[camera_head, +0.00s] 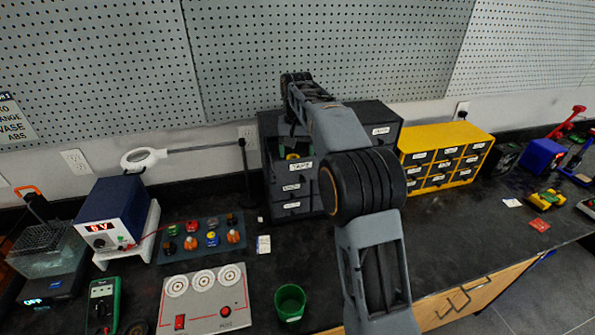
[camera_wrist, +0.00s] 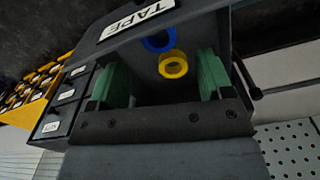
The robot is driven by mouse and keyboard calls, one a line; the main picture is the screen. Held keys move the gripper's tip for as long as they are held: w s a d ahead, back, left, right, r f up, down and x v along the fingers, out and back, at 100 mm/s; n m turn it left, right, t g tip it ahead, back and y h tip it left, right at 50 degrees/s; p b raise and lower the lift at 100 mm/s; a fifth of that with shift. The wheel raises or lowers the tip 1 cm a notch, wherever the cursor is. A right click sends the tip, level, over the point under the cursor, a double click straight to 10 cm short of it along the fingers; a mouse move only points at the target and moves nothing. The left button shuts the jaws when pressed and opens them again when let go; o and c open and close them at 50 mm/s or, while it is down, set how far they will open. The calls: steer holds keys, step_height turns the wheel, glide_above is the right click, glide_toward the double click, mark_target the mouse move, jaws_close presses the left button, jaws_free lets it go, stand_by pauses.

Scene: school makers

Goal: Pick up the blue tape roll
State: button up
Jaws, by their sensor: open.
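The blue tape roll (camera_wrist: 157,41) lies in an open grey drawer (camera_wrist: 115,42) labelled TAPE, close to its front wall, which hides part of it in the wrist view. A yellow tape roll (camera_wrist: 173,64) lies right beside it, nearer my gripper. My gripper (camera_wrist: 160,66) is open and empty, with green finger pads on either side of the view. The yellow roll shows between the pads and the blue roll a little beyond them. In the head view the open drawer (camera_head: 301,166) is partly behind my arm, and I cannot make out the blue roll there.
The drawer belongs to a dark cabinet (camera_head: 292,205) against the pegboard wall. A yellow drawer cabinet (camera_head: 447,158) stands to its right. A magnifier lamp (camera_head: 145,157), a power supply (camera_head: 112,213) and a green cup (camera_head: 290,302) are left of my arm. Bare black bench lies in front of the cabinets.

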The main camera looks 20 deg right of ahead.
steer(key=shift+f+p, duration=0.3)
steer(key=shift+f, duration=2.3)
steer(key=c, duration=1)
